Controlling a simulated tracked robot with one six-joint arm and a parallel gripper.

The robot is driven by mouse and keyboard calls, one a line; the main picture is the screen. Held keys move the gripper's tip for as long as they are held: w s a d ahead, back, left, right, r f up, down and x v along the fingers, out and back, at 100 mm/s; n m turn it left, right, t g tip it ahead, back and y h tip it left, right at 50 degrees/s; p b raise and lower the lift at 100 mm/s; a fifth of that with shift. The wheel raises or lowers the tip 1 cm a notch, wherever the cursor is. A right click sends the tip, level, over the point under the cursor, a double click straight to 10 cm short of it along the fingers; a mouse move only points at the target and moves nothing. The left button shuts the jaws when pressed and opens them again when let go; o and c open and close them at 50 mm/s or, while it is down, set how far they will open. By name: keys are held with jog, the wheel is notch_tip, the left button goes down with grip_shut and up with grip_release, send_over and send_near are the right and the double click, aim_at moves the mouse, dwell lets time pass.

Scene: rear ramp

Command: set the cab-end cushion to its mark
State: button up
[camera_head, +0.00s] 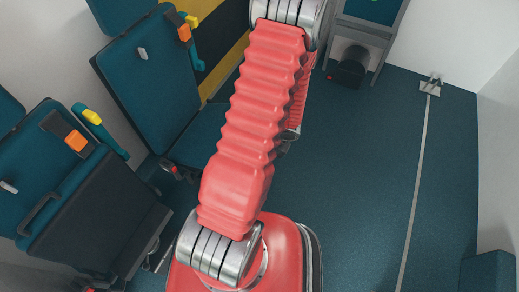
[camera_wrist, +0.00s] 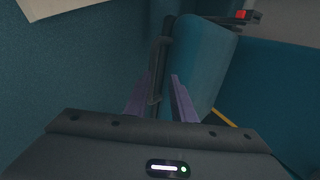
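Two teal seats stand at the left in the head view: a near one (camera_head: 100,205) with a dark handle on its side, and a far one (camera_head: 150,85). I cannot tell which is the cab-end cushion, and I see no clear mark. In the wrist view a teal cushion (camera_wrist: 208,62) stands tilted just ahead and right of my gripper (camera_wrist: 160,78). A thin dark handle (camera_wrist: 156,98) on its dark edge shows between my two purple fingers. The fingers are apart, with a gap visible at the right. The head view does not show my gripper.
Orange and yellow buckle parts (camera_head: 76,140) sit on the seats. A pale strip (camera_head: 414,190) runs along the teal floor to a metal floor fitting (camera_head: 430,86). A teal block (camera_head: 488,272) stands at the lower right. Floor right of my arm is mostly clear.

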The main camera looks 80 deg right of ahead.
jog(key=shift+o, duration=0.5)
jog(key=shift+s, duration=0.1)
jog(key=shift+r, duration=0.15)
jog(key=v, duration=1.3)
jog(key=shift+s+r, duration=0.15)
jog(key=shift+r, duration=0.05)
jog(key=shift+c, duration=0.2)
